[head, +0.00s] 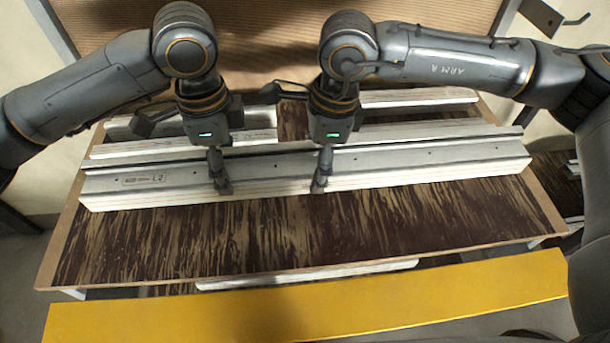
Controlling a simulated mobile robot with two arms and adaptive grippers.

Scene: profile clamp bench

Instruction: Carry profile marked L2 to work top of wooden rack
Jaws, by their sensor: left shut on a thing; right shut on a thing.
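The profile marked L2 (420,168) is a long grey and white bar. It lies lengthwise across the wooden work top (300,235) in the head view, its label near the left end. My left gripper (222,186) is shut on the profile left of its middle. My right gripper (319,186) is shut on it slightly right of the left one. Whether the profile touches the work top or hangs just above it, I cannot tell. The fingertips hide small parts of its front face.
Other pale profiles (420,97) lie behind, partly hidden by my arms. Another pale bar (307,275) shows below the front edge. A yellow beam (300,308) runs along the front. The front of the work top is clear. A brown corrugated panel (270,25) stands behind.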

